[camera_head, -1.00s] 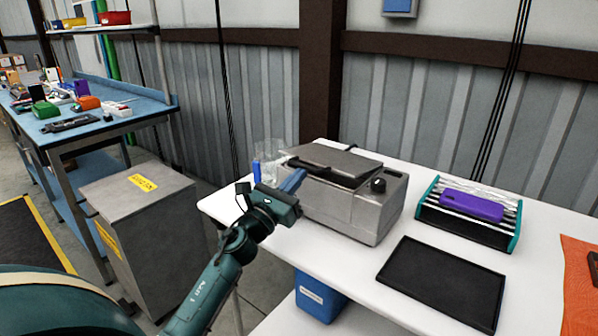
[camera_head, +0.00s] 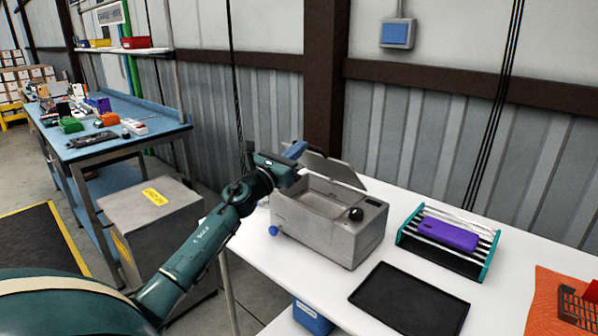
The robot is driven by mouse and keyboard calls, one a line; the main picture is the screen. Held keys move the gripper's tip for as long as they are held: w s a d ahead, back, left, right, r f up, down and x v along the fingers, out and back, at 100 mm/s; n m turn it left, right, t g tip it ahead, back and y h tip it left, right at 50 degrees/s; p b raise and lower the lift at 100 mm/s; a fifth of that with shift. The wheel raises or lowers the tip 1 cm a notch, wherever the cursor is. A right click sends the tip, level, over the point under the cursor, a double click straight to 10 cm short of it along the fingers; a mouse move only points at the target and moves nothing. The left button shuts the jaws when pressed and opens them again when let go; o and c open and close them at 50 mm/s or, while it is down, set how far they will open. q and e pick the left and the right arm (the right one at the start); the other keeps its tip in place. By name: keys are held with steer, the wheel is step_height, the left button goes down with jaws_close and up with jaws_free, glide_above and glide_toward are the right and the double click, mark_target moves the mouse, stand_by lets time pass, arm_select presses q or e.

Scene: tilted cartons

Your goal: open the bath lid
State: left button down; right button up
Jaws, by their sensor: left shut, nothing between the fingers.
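The grey metal bath (camera_head: 325,236) stands on the white table. Its lid (camera_head: 336,168) is tilted up along the far side, and part of the bath's inside shows. My right gripper is not in view.
A black tray (camera_head: 410,300) lies in front of a rack (camera_head: 484,252) holding a purple case (camera_head: 447,235). An orange mat (camera_head: 550,303) is at the far right. A grey cabinet (camera_head: 155,226) stands left of the table.

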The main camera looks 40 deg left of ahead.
arm_select(q)
steer(key=w+r, duration=0.3)
steer(key=shift+w+r, duration=0.35)
steer(key=shift+w, duration=0.2)
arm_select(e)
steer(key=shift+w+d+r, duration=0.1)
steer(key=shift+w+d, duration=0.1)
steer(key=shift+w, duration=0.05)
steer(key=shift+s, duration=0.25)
arm_select(q)
steer(key=shift+f, duration=0.1)
